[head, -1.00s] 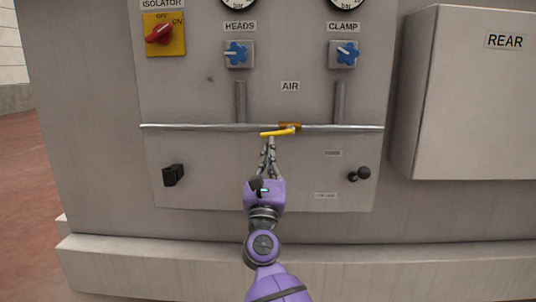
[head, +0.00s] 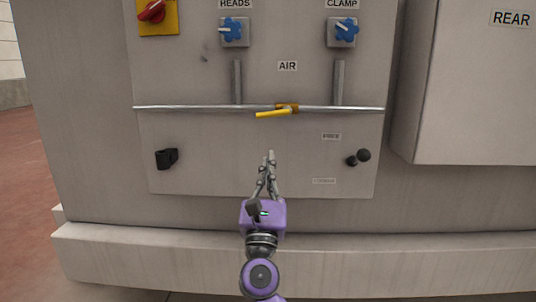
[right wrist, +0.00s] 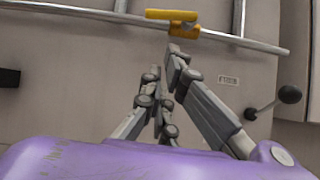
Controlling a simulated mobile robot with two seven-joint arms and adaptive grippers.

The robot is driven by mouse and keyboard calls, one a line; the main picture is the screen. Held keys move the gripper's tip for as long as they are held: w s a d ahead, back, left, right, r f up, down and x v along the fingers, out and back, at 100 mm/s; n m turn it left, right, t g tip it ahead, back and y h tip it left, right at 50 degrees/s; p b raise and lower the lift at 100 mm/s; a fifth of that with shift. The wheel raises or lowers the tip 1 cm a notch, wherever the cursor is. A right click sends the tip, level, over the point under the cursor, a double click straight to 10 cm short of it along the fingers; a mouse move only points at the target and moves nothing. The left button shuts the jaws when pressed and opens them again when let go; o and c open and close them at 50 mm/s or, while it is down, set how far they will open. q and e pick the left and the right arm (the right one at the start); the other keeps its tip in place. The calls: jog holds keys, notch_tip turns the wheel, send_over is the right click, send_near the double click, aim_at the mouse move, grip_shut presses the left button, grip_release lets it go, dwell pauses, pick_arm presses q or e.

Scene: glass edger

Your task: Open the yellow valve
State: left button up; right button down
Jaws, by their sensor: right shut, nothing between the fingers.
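The yellow valve has a flat lever handle (head: 272,114) and a small orange-yellow body (head: 288,106) on a thin horizontal pipe. The handle runs left from the body, nearly along the pipe, its free end tilted slightly down. My left gripper is out of view.
The pipe (head: 200,107) crosses the grey panel, with two vertical pipes above it. Blue knobs (head: 234,31) (head: 342,31) and a red isolator switch (head: 151,11) are higher up. A black latch (head: 166,159) and a black ball-ended lever (head: 358,158) flank the gripper. A grey box (head: 470,90) juts out at right.

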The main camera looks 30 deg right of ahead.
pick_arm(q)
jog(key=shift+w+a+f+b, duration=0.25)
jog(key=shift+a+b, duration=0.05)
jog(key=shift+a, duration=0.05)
pick_arm(e)
jog(key=v, duration=0.5)
jog(key=shift+d, duration=0.2)
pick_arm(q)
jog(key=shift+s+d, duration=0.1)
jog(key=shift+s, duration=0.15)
